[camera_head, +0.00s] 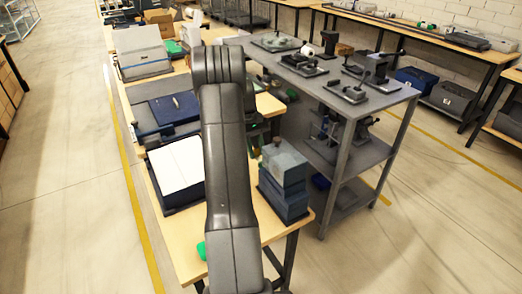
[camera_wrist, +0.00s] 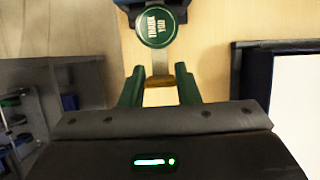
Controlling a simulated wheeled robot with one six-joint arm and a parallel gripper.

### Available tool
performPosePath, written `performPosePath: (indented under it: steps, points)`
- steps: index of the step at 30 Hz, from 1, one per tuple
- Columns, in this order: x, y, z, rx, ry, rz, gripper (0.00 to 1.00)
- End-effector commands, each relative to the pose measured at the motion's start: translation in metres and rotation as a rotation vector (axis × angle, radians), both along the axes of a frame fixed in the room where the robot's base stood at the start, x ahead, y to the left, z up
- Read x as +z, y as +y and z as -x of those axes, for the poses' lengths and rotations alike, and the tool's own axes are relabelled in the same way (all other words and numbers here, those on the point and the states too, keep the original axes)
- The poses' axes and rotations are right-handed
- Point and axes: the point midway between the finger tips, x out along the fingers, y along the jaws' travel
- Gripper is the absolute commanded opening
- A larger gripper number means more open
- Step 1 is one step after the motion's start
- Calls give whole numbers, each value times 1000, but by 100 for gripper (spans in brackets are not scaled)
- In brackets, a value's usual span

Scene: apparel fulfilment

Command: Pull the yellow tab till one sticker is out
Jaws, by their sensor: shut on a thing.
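In the wrist view, my gripper (camera_wrist: 159,72) has two green fingers, shut on the yellow tab (camera_wrist: 159,83), a small amber-yellow piece between them. A pale strip (camera_wrist: 160,60) runs from the tab up to a round green sticker (camera_wrist: 157,27) with white THANK YOU lettering. The sticker lies just in front of a dark blue body (camera_wrist: 181,12), probably the dispenser, cut off by the top edge.
A dark tray with a white sheet (camera_head: 178,166) lies on the wooden table; its sheet also shows in the wrist view (camera_wrist: 296,105). Stacked blue-grey boxes (camera_head: 284,178) stand on the table right of my arm. A grey metal shelf rack (camera_head: 350,130) stands further right.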

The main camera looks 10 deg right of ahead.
Motion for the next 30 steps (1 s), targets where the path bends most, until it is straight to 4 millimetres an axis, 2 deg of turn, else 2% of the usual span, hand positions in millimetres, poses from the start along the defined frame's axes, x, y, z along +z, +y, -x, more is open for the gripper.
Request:
performPosePath:
  steps: [3,12,13,16,26,30]
  points:
    - [2,3,-7,1,0,0,0]
    - [1,3,-8,0,0,1,0]
    - [1,3,-8,0,0,1,31]
    - [0,3,-8,0,0,1,50]
    - [2,4,-9,0,-1,0,51]
    - [15,6,-15,1,-3,1,51]
